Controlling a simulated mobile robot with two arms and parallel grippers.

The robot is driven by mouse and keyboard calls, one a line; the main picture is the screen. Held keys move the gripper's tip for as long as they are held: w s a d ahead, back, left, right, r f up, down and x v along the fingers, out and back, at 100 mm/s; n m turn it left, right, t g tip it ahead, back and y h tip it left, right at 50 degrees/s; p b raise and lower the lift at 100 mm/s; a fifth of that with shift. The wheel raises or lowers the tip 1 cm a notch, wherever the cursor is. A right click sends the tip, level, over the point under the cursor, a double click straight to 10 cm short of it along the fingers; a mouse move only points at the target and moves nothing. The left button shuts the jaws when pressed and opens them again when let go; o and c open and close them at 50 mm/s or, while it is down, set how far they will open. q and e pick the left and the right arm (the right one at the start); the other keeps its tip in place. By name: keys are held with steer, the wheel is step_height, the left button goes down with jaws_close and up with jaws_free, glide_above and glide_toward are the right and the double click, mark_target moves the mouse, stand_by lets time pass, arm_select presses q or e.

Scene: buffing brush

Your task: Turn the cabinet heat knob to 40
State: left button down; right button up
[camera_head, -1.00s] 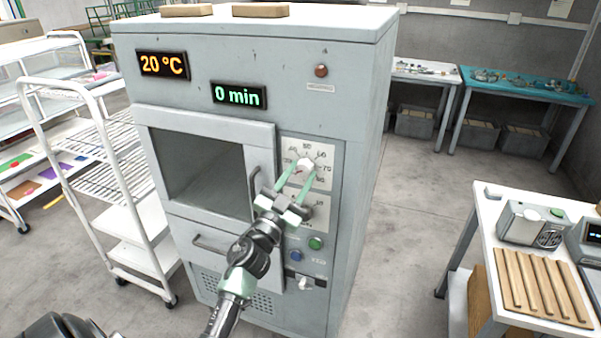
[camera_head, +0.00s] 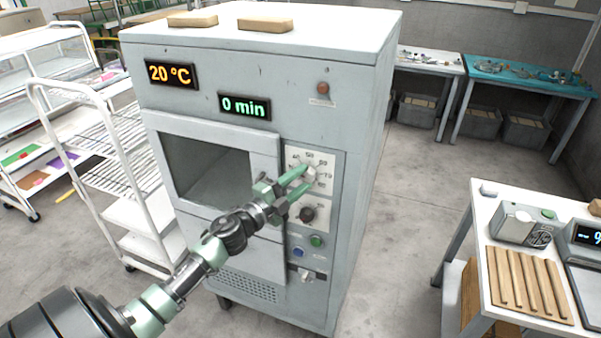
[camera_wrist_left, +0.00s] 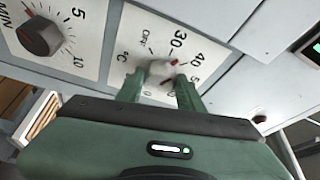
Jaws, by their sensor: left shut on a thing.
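The grey cabinet (camera_head: 335,95) stands in the middle of the head view, its temperature display (camera_head: 171,73) reading 20 °C. The pale heat knob (camera_head: 310,176) sits on the upper white dial plate; it also shows in the left wrist view (camera_wrist_left: 160,74), with OFF, 30 and 40 marks around it. My left gripper (camera_head: 304,180) reaches in from the left and is shut on the heat knob, its green fingers on either side of it. In the left wrist view my fingers (camera_wrist_left: 160,88) partly hide the dial. My right gripper is not in view.
A dark minute knob (camera_head: 307,214) sits just below, with green and blue buttons (camera_head: 316,241) under it. The minute display (camera_head: 244,106) reads 0 min. A white wire rack (camera_head: 110,180) stands left. A bench (camera_head: 481,215) with wooden slats stands right, with clear floor between.

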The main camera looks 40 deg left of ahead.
arm_select(q)
steer(key=shift+r+m+g+p, duration=0.15)
steer(key=shift+m+g+p, duration=0.2)
steer(key=shift+m, duration=0.45)
steer(key=shift+m+g+p, duration=0.3)
steer(key=shift+m+g, duration=0.05)
steer(key=shift+m, duration=0.65)
steer(key=c, duration=0.9)
jaws_free()
steer(key=shift+s, duration=0.1)
steer(key=s+a+b, duration=0.1)
steer(key=s+b, duration=0.2)
steer(key=s, duration=0.4)
steer(key=shift+s+r, duration=0.15)
steer(key=shift+s, duration=0.15)
